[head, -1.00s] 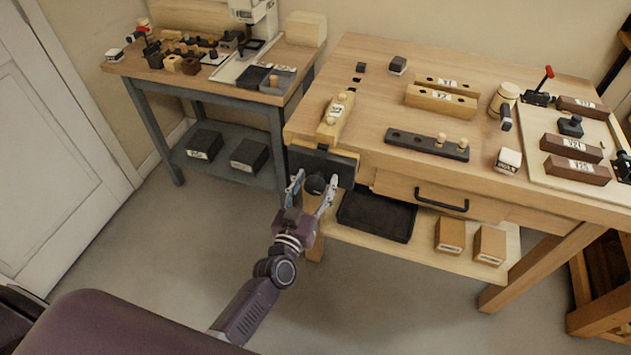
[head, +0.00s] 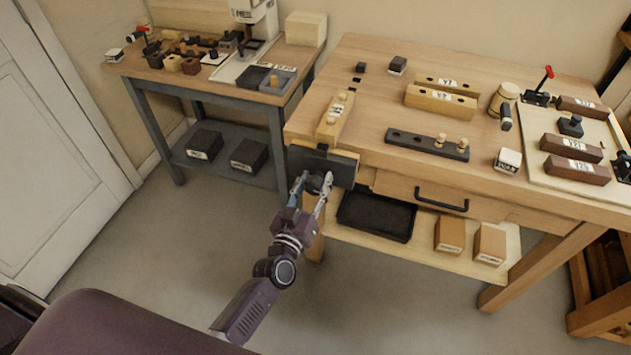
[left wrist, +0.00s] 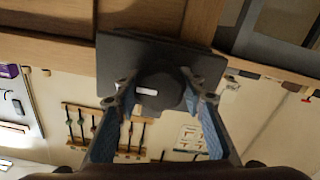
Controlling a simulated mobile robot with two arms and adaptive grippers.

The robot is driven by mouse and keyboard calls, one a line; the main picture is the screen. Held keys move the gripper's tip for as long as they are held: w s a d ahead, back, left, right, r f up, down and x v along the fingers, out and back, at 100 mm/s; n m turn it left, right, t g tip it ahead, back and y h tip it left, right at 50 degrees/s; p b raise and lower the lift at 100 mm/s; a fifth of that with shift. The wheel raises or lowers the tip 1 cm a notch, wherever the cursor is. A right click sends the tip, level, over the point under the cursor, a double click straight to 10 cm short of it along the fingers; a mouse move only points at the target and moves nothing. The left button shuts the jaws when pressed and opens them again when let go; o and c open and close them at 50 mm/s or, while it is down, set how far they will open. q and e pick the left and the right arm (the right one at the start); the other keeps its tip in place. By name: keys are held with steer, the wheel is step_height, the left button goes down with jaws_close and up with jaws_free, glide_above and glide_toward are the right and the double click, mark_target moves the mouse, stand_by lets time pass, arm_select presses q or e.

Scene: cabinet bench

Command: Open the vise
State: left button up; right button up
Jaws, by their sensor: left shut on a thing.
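The vise (head: 343,172) is a dark jaw plate on the left front face of the wooden workbench. A round black knob (head: 315,185) sticks out of its front. In the left wrist view the jaw plate (left wrist: 205,68) is seen close up, with the knob (left wrist: 160,82) in front of it. My left gripper (head: 312,184) is shut on this knob, one finger on each side. Both fingers also show in the left wrist view (left wrist: 160,103). How wide the jaw gap is, I cannot tell. My right gripper is out of view.
A labelled wooden block (head: 334,118) lies on the bench top behind the vise. A black tray (head: 376,216) and wooden boxes (head: 450,234) sit on the shelf below. A drawer with a black handle (head: 441,202) is to the right. The floor to the left is clear.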

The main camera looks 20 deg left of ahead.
arm_select(q)
steer(key=n, duration=0.6)
steer(key=shift+a, duration=0.1)
steer(key=n+b, duration=0.1)
steer(key=n, duration=0.3)
steer(key=shift+a, duration=0.1)
steer(key=shift+r+n+b, duration=0.15)
steer(key=shift+n+b, duration=0.15)
steer(key=shift+n, duration=0.6)
steer(key=shift+r, duration=0.1)
steer(key=o, duration=0.9)
steer(key=shift+w, duration=0.1)
steer(key=shift+o, duration=1.4)
steer(key=shift+w+f, duration=0.1)
steer(key=shift+f, duration=0.15)
steer(key=shift+f, duration=0.1)
